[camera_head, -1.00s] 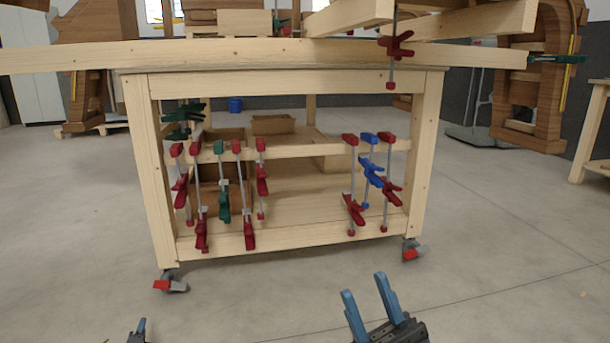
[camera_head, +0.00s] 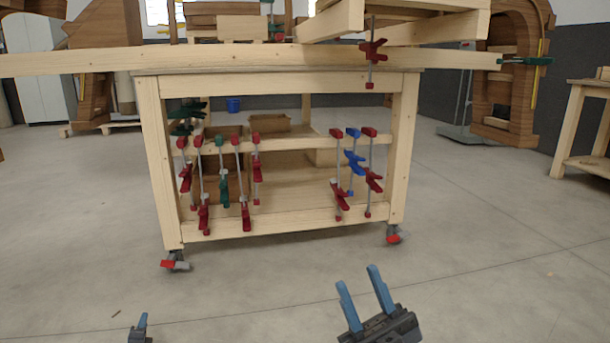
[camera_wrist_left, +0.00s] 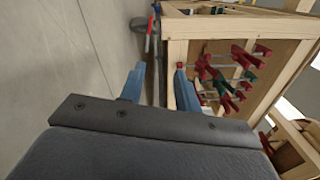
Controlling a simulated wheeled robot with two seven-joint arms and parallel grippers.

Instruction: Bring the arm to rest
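My right gripper (camera_head: 361,296) shows at the bottom of the head view, right of centre. Its two blue fingers stand apart with nothing between them. My left gripper (camera_head: 140,328) shows only as a small part at the bottom left edge of the head view. In the left wrist view its two blue fingers (camera_wrist_left: 157,85) are apart and the gap between them is empty. Both grippers are over the open floor in front of the wooden workbench (camera_head: 275,84), touching nothing.
Several red, green and blue clamps (camera_head: 203,218) hang on the bench's rails. The bench stands on castors (camera_head: 392,235). Long beams (camera_head: 240,57) lie on top, and a red clamp (camera_head: 372,50) grips one. Another wooden table (camera_head: 586,125) stands at the right. The near floor is clear.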

